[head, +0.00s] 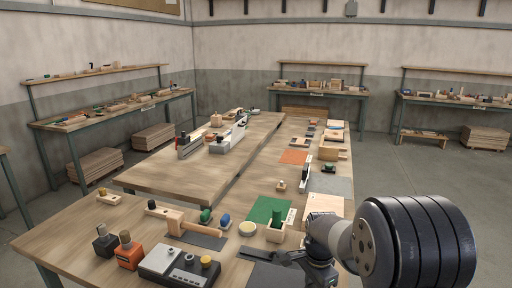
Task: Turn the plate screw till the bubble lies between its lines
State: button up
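My arm comes in from the lower right, and my gripper (262,255) points left, low over the near table. Its fingers are small and dark here, and I cannot tell if they are apart. No bubble, lines or plate screw can be made out for certain at this size. A grey and black device (178,266) with a yellow knob (206,261) lies at the near edge, left of my gripper. A small pale block with a green top (275,232) stands just beyond my gripper. My arm hides part of the table's right side.
An orange block (129,253) and a dark block (105,241) stand near left. A wooden mallet-like piece (184,222), green mat (266,209) and pale board (322,205) lie further in. The middle table (190,180) has much bare top. Workbenches line the walls.

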jog(key=shift+o, duration=1.3)
jog(key=shift+r, duration=0.1)
notch_tip(320, 180, up, 7)
jog(key=p, duration=0.5)
